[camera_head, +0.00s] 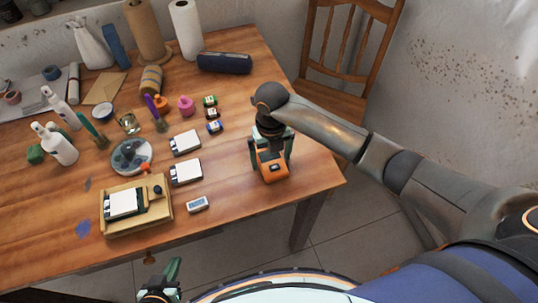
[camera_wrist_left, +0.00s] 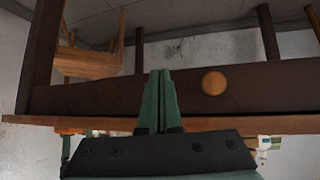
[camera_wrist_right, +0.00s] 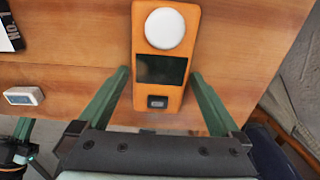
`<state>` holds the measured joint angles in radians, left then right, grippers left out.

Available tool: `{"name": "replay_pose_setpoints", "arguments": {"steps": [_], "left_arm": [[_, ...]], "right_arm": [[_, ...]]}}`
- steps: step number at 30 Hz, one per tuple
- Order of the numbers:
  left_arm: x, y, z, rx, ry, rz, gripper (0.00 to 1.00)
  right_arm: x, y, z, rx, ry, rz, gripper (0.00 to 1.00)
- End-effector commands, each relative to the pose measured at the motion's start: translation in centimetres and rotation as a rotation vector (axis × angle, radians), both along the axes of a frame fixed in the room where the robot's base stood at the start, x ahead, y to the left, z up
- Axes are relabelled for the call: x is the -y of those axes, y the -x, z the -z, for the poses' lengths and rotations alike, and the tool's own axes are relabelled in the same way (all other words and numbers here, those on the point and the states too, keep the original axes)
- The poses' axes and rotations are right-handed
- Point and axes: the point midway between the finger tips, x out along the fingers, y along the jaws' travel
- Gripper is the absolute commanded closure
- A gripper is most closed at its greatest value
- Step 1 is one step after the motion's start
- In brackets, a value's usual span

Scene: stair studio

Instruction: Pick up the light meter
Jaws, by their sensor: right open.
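The light meter (camera_head: 273,171) is an orange handheld device lying on the wooden table near its right front corner. In the right wrist view the light meter (camera_wrist_right: 172,97) shows a white dome, a dark screen and a small dark button. My right gripper (camera_head: 271,158) is open above it, with one finger on each side; in the right wrist view the fingers (camera_wrist_right: 160,76) straddle its body near the screen, with small gaps. My left gripper (camera_head: 162,277) is below the table's front edge, empty; its fingers (camera_wrist_left: 160,76) are together in the left wrist view.
A small white device (camera_head: 197,204) lies left of the meter. A wooden tray (camera_head: 155,222), white boxes and small coloured blocks stand further left. Bottles, rolls and a dark pouch (camera_head: 224,62) fill the back. A wooden chair (camera_head: 345,50) stands behind. The table's right edge is close.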

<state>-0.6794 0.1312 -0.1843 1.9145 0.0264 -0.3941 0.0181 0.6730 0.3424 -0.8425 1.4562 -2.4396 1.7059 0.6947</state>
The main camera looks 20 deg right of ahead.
Motion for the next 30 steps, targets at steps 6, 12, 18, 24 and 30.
{"name": "replay_pose_setpoints", "arguments": {"steps": [6,12,18,24,30], "left_arm": [[0.0,0.01,0.03,0.0,0.0,0.0,1.0],[0.0,0.01,0.03,0.0,0.0,0.0,1.0],[0.0,0.01,0.03,0.0,0.0,0.0,1.0],[0.0,0.01,0.03,0.0,0.0,0.0,1.0],[0.0,0.01,0.02,0.0,0.001,-0.001,1.0]], "right_arm": [[-0.02,-0.06,0.47,0.002,-0.001,-0.001,0.0],[-0.02,-0.05,0.45,0.002,-0.001,-0.001,0.15],[-0.02,-0.05,0.43,0.002,-0.001,-0.001,0.37],[-0.01,-0.06,0.42,0.002,-0.001,-0.001,0.6],[-0.02,-0.08,0.37,0.003,-0.001,-0.001,0.82]]}}
